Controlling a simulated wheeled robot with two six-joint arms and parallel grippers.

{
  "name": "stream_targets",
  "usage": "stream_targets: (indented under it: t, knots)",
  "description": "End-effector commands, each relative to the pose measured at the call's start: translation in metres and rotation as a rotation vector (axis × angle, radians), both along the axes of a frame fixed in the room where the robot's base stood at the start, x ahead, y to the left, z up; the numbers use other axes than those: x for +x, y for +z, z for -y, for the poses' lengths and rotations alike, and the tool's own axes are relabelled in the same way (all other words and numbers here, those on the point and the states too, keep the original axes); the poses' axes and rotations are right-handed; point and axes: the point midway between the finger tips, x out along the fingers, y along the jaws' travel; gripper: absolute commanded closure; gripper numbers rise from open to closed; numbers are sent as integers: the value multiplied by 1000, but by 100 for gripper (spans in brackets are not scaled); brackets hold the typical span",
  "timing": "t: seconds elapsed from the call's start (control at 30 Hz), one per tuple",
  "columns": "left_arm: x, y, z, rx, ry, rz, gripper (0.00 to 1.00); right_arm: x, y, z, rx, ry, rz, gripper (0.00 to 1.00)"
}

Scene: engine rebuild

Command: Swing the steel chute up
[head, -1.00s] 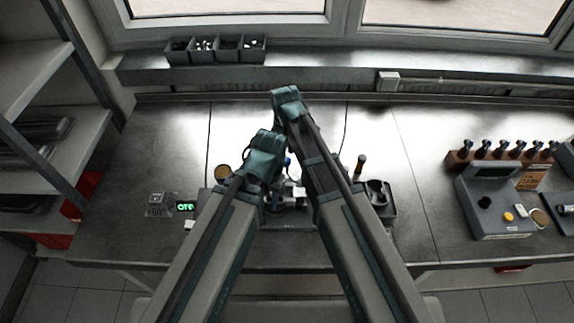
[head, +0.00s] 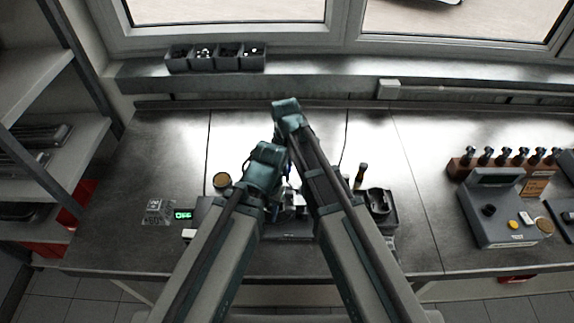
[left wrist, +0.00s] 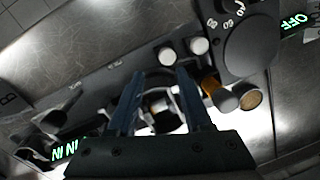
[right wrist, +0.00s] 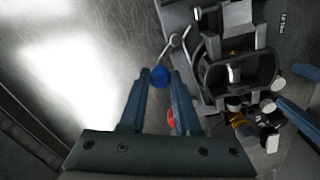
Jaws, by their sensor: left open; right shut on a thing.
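A small dark machine with bright metal parts stands mid-bench, mostly behind my arms in the head view. In the right wrist view my right gripper (right wrist: 160,78) is shut on a blue ball knob (right wrist: 160,77) at its fingertips. A thin steel lever (right wrist: 178,42) shows just beyond the knob, beside the dark round housing (right wrist: 240,72) of the machine. My left gripper (left wrist: 160,75) is open over the machine, with a bright metal part (left wrist: 158,104) seen between its fingers. I cannot tell surely which metal part is the steel chute. Both gripper tips are hidden in the head view.
A round tin (head: 222,180) and a green OFF display (head: 183,214) are left. A grey control box (head: 493,208) is far right. Bins (head: 215,60) line the sill. The rear bench is clear.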

Motion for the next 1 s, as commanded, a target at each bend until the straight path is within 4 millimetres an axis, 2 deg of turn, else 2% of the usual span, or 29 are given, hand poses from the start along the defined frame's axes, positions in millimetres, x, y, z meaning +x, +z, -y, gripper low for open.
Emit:
stream_targets:
  t: [0.37,1.0]
  knots:
    - [0,0,0,0,0,0,50,3,0,3,0,-97,0,100]
    - [0,0,0,0,0,0,50,10,0,25,1,-677,0,100]
